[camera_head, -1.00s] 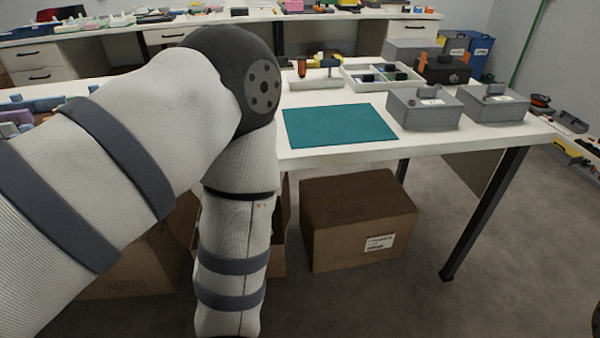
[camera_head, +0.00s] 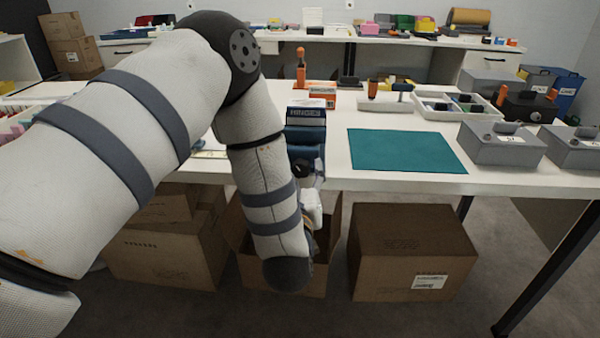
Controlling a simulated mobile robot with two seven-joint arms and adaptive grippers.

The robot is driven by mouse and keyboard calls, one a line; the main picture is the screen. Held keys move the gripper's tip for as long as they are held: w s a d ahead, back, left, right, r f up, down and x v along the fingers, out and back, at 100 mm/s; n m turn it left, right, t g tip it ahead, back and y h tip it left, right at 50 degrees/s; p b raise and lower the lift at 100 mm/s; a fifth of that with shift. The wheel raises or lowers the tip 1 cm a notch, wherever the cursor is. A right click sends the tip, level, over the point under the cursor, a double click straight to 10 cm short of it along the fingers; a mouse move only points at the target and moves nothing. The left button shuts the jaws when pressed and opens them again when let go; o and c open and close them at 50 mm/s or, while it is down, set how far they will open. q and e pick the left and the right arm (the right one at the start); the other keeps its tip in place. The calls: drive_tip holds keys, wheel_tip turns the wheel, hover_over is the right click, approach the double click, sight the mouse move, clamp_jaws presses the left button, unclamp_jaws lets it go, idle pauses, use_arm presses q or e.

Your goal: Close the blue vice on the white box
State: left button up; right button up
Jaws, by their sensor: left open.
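The blue vice (camera_head: 305,136) stands at the table's front edge, just right of my left forearm, which hides part of it. A small box (camera_head: 306,115) with a dark "HINGES" label and a pale top edge is at the top of the vice. I cannot tell whether the jaws touch it. My left gripper (camera_head: 318,172) is small and dark, at the front of the vice below the box. It is open, mostly hidden by my arm, and I cannot tell whether it touches the vice. My right gripper is not in view.
A teal mat (camera_head: 405,150) lies right of the vice, with grey metal boxes (camera_head: 502,145) further right. An orange-handled tool (camera_head: 301,68) and a divided tray (camera_head: 457,106) stand behind. Cardboard cartons (camera_head: 412,250) stand under the table.

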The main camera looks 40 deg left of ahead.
use_arm(q)
drive_tip(key=c, duration=1.2)
drive_tip(key=shift+o, duration=0.3)
drive_tip(key=m+p, duration=0.2)
drive_tip(key=m, duration=0.1)
drive_tip(key=shift+d+r+m+p, duration=0.1)
drive_tip(key=shift+r+m+p, duration=0.2)
drive_tip(key=shift+r, duration=0.1)
drive_tip(key=shift+f+m, duration=0.25)
drive_tip(key=shift+m, duration=0.05)
drive_tip(key=shift+f, duration=0.15)
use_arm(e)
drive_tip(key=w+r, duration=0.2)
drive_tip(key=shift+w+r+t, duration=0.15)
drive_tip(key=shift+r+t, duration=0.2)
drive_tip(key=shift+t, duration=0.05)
use_arm(q)
drive_tip(key=o, duration=1.1)
drive_tip(key=shift+o, duration=0.2)
drive_tip(key=shift+s, duration=0.1)
